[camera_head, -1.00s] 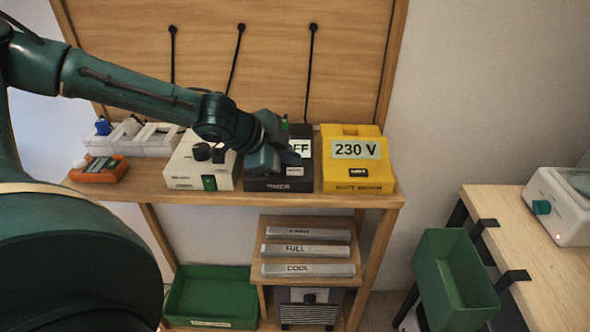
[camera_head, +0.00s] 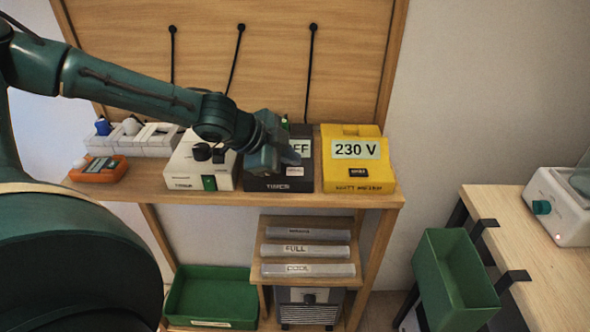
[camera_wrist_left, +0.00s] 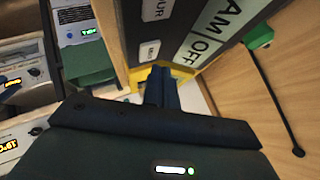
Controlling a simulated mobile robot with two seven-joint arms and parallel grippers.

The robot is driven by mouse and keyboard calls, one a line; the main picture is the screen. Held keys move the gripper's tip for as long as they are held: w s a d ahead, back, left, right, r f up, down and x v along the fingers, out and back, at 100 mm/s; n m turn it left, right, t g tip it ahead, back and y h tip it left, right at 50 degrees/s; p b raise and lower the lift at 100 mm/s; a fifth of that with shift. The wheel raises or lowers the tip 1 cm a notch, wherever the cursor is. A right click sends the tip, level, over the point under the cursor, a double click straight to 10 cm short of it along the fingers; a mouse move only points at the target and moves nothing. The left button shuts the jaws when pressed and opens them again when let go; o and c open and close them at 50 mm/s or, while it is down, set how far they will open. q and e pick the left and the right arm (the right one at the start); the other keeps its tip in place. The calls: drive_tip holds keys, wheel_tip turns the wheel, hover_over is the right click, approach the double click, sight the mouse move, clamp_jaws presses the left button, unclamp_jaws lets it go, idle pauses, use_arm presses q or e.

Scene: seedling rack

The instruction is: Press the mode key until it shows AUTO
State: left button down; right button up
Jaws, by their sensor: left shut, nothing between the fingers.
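The black timer box (camera_head: 280,185) stands on the shelf between a white box and a yellow meter. Its pale display (camera_head: 302,150) is partly covered by my left gripper, and "FF" shows. In the left wrist view the display (camera_wrist_left: 215,30) reads "AM" and "OFF". A small white key (camera_wrist_left: 149,51) with unreadable lettering and a larger key ending in "OUR" (camera_wrist_left: 156,9) sit on the timer face. My left gripper (camera_head: 294,158) is shut and empty, its tips over the timer face close to the small key. Contact cannot be told. My right gripper is out of view.
The yellow meter (camera_head: 357,178) showing "230 V" is right of the timer. The white box (camera_head: 185,172) with dark knobs is on the left. An orange device (camera_head: 98,170) and a power strip (camera_head: 155,146) lie farther left. A wooden back panel (camera_head: 270,60) rises behind.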

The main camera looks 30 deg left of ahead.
sight(290, 172)
use_arm(q)
drive_tip(key=shift+f+b, duration=0.45)
drive_tip(key=shift+f+b, duration=0.35)
idle(0.6)
drive_tip(key=shift+r, duration=0.1)
drive_tip(key=shift+r+p, duration=0.65)
drive_tip(key=shift+p, duration=0.1)
drive_tip(key=shift+r, duration=0.1)
wheel_tip(290, 172, up, 5)
drive_tip(key=p, duration=0.5)
